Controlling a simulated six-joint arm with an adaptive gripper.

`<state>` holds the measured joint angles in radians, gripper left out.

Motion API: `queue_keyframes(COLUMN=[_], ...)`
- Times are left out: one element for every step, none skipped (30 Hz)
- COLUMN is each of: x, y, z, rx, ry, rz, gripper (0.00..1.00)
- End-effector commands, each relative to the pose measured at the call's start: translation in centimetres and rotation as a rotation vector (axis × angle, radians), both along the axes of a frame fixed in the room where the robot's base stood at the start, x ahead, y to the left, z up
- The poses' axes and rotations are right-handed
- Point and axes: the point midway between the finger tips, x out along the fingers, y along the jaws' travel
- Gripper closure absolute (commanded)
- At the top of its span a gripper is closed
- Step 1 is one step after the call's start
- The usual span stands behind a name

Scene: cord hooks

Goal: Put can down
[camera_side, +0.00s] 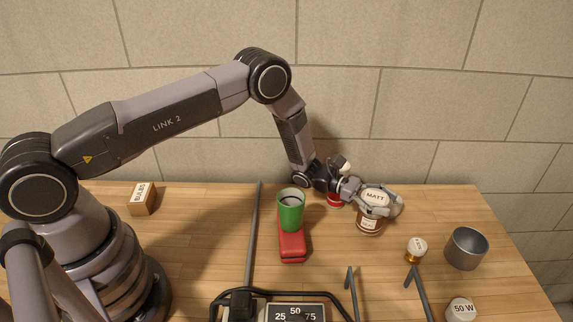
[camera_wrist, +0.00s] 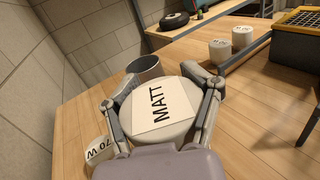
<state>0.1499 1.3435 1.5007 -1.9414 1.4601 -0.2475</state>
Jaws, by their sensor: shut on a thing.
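The can (camera_side: 369,224) is brown with a white lid marked MATT and stands upright at the right of the table's back part in the side view. My gripper (camera_side: 384,204) is shut on it, with its fingers on either side of the lid. In the wrist view the round can (camera_wrist: 163,118) fills the middle between the two fingers of my gripper (camera_wrist: 165,98). Its lower part is hidden there. I cannot tell whether its base touches the wooden table (camera_side: 205,235).
A grey metal cup (camera_side: 466,248) and a small white-topped jar (camera_side: 416,248) stand to the right. A green cup (camera_side: 290,212) is at a red block (camera_side: 292,250) to the left. Grey rods rise in front.

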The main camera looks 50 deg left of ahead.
Motion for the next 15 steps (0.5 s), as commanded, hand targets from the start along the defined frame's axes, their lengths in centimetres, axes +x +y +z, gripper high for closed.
queue_keyframes(x=[0.0, 0.0, 0.0, 0.0, 0.0, 0.0, 0.0, 0.0, 0.0, 0.0, 0.0, 0.0, 0.0, 0.0, 0.0], y=[0.0, 0.0, 0.0, 0.0, 0.0, 0.0, 0.0, 0.0, 0.0, 0.0, 0.0, 0.0, 0.0, 0.0, 0.0], z=[-0.6, -1.0, -1.6, -2.1, -2.5, -3.1, -3.4, -3.6, -3.8, -3.8, -3.8, -3.8, -3.8, -3.8, -3.8], rx=[-0.001, -0.001, 0.000, 0.000, 0.000, 0.000, -0.001, -0.001, -0.001, -0.001, -0.001, -0.001, -0.001, -0.001, -0.001], ry=[0.001, 0.001, 0.001, 0.002, 0.001, 0.002, 0.001, 0.000, 0.000, 0.000, 0.000, 0.000, 0.000, 0.000, 0.000], rz=[0.000, 0.000, 0.000, 0.000, 0.000, 0.000, 0.000, 0.000, 0.000, 0.000, 0.000, 0.000, 0.000, 0.000, 0.000], gripper=[0.83, 0.83, 0.83, 0.83, 0.83, 0.83, 0.83, 0.83, 0.83, 0.83, 0.83, 0.83, 0.83, 0.83, 0.83])
